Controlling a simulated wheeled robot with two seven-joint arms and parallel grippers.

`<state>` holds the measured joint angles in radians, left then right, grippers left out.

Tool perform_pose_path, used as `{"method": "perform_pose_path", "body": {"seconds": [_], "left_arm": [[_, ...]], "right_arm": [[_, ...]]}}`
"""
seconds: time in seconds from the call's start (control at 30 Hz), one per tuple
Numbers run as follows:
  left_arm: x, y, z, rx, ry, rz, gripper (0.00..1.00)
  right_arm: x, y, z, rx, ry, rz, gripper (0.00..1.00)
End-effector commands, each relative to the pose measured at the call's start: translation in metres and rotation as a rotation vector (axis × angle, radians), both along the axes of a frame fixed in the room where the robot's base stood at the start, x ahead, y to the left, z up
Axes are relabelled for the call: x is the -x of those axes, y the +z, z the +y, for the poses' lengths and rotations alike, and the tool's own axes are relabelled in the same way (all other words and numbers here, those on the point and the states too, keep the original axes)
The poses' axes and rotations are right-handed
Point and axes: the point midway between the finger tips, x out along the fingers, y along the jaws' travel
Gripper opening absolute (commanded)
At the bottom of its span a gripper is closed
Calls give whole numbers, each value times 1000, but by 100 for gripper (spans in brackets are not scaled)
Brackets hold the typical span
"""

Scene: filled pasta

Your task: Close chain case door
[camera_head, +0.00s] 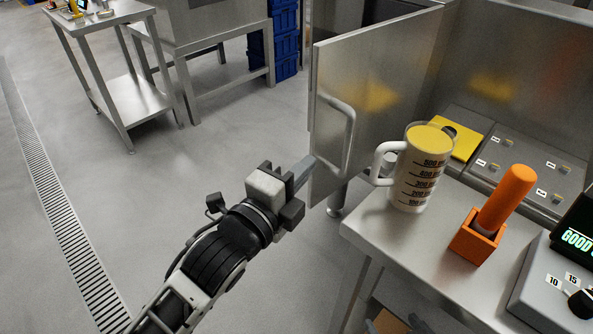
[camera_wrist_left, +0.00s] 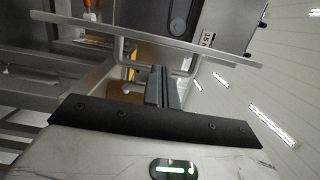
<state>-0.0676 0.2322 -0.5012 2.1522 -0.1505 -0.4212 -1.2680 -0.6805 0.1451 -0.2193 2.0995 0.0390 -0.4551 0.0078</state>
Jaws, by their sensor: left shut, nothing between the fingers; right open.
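The steel chain case door (camera_head: 375,85) stands swung open in the head view, behind the measuring jug. Its vertical bar handle (camera_head: 351,140) is on the face toward me. My left gripper (camera_head: 304,168) is shut and empty, with its fingertips close to the door's lower free edge and the lower end of the handle. In the left wrist view the closed fingers (camera_wrist_left: 163,84) point toward a bent bar and a long flat edge. I cannot tell whether they touch the door. My right gripper is not in view.
A measuring jug (camera_head: 412,180) with yellow contents stands on the steel counter (camera_head: 398,230) near the door. An orange-handled tool in an orange holder (camera_head: 475,240) and a control box (camera_head: 548,290) stand to its right. Open floor (camera_head: 230,130) lies left of the door.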

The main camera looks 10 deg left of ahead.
Motion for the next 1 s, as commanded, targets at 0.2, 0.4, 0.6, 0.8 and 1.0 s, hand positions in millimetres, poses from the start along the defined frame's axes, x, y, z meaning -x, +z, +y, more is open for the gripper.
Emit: {"method": "perform_pose_path", "body": {"seconds": [0.2, 0.4, 0.6, 0.8, 1.0], "left_arm": [[-35, 1, -18, 4, 0, 2, 0], [-51, 0, -25, 3, 0, 4, 0], [-53, 0, -27, 3, 0, 3, 0], [-53, -1, -26, 3, 0, 4, 0], [-61, 0, -16, 0, 2, 2, 0]], "right_arm": [[0, 0, -1, 8, 2, 3, 69], [0, -1, -2, 13, 4, 4, 69], [-2, -2, -3, 16, 5, 3, 69], [-2, -1, -3, 16, 5, 2, 69], [-2, 1, -3, 16, 4, -1, 69]]}}
